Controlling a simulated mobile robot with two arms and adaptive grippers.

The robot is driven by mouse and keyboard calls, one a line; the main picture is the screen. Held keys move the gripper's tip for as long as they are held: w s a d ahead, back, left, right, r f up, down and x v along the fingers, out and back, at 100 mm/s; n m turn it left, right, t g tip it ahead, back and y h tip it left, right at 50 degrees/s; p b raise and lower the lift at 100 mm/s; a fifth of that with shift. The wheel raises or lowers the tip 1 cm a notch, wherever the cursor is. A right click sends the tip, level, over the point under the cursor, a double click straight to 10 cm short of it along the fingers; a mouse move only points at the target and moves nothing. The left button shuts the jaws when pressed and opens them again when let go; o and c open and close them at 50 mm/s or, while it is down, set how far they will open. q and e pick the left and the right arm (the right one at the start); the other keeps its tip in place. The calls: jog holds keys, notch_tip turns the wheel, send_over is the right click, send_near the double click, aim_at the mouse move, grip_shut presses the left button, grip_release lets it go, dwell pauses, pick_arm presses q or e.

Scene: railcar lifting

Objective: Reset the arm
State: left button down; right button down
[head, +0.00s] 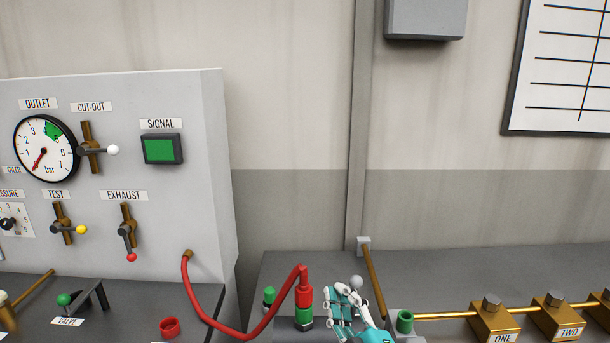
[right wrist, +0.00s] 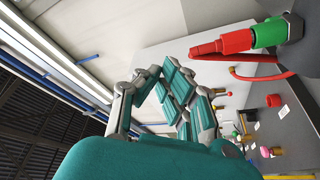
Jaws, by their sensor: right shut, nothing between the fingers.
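My right gripper (head: 343,303) is teal and grey and sits low in the middle of the head view, just right of the red hose connector (head: 305,296). In the right wrist view my right gripper (right wrist: 185,115) is shut with nothing held. The red connector stands upright on a green fitting (head: 304,314), with the red hose (head: 245,335) running to the panel. In the right wrist view the connector (right wrist: 222,44) and green fitting (right wrist: 268,33) lie apart from the fingers. My left gripper does not show.
The grey control panel (head: 215,180) with gauge and levers stands at left; its SIGNAL lamp (head: 159,149) is green. A brown lever (head: 374,280) and green cup (head: 404,321) are close right of the gripper. Brass blocks ONE (head: 494,320) and TWO (head: 556,315) stand further right.

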jog(key=s+d+f+m+g+h, duration=0.35)
jog(key=d+f+m, duration=0.3)
jog(key=f, duration=0.55)
jog(key=s+d+f+m+g+h, duration=0.1)
jog(key=s+d+f+m+g, duration=0.2)
jog(key=s+f, duration=0.4)
jog(key=s+d+f+m+g+h, duration=0.1)
jog(key=s+d+f+g, duration=0.1)
jog(key=s+f+g, duration=0.5)
jog(key=s+d+f+m+g+h, duration=0.1)
jog(key=s+d+f+m+g, duration=0.2)
jog(key=s, duration=0.7)
notch_tip(320, 180, down, 28)
jog(key=n+b, duration=0.1)
jog(key=s+d+f+g, duration=0.1)
jog(key=s+d+f, duration=0.1)
jog(key=s+f, duration=1.4)
jog(key=shift+s+d+f+b, duration=0.2)
jog(key=shift+s+d+b, duration=0.2)
jog(key=shift+s, duration=0.3)
